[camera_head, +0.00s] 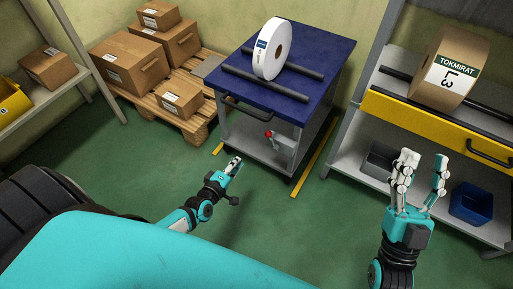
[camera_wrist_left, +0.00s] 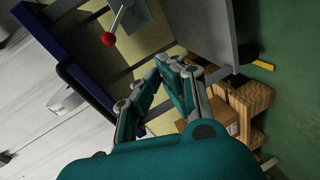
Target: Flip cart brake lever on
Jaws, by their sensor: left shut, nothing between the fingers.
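The cart (camera_head: 312,60) has a blue top and grey sides and stands at the centre back. Its brake lever, with a red ball knob (camera_head: 268,133), sits on a grey bracket (camera_head: 285,148) at the cart's near side. The knob also shows at the upper left of the left wrist view (camera_wrist_left: 108,39). My left gripper (camera_head: 236,162) is shut and empty, in front of and below the knob, apart from it. Its fingers show in the left wrist view (camera_wrist_left: 150,92). My right gripper (camera_head: 423,160) is open and empty at the right, in front of the shelf.
A white roll (camera_head: 272,48) stands on the cart top between black bars. Cardboard boxes (camera_head: 135,62) sit on a wooden pallet (camera_head: 190,112) at the left. A shelf with a yellow front (camera_head: 430,118), a large labelled roll (camera_head: 449,70) and a blue bin (camera_head: 470,203) stands at the right. The green floor between is clear.

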